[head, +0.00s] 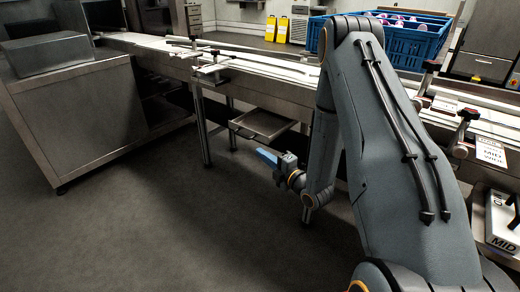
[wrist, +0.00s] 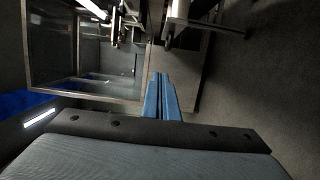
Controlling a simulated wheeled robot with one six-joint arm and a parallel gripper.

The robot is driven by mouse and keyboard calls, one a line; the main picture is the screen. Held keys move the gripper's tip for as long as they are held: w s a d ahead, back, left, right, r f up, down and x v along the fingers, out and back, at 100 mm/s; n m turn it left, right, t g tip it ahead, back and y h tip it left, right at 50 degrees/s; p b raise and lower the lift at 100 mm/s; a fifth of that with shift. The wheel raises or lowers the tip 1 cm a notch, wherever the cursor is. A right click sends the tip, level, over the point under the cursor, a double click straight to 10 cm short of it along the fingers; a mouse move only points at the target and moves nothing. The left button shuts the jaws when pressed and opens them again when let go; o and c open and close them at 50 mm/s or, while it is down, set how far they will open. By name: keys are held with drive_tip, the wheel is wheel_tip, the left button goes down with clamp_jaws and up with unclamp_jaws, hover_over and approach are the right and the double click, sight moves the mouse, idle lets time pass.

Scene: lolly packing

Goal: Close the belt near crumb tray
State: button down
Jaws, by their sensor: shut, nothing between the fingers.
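The belt near crumb tray (head: 266,123) is a shallow grey metal tray. In the head view it sticks out from under the conveyor belt, towards the open floor. My gripper (head: 262,155) has blue fingers and shows just below and in front of the tray in the picture, apart from it. In the wrist view the fingers (wrist: 160,92) are pressed together with nothing between them. A large metal rim (wrist: 82,95) fills the left of that view beside the fingertips. It looks like the tray, but I cannot be sure.
The conveyor belt (head: 262,68) runs across the back on metal legs. A steel cabinet (head: 95,115) stands at the left. A blue crate (head: 408,42) with lollies sits behind the belt, partly hidden by my arm. The floor (head: 170,215) in front is clear.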

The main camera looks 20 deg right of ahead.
sight(261, 139)
drive_tip(key=w, duration=0.3)
drive_tip(key=w+d, duration=0.1)
drive_tip(key=w, duration=0.6)
drive_tip(key=shift+w+d, duration=0.1)
drive_tip(key=shift+d, duration=0.25)
drive_tip(key=shift+w+d, duration=0.1)
drive_tip(key=shift+d, duration=0.05)
drive_tip(key=shift+w+b, duration=0.15)
drive_tip(key=shift+b, duration=0.15)
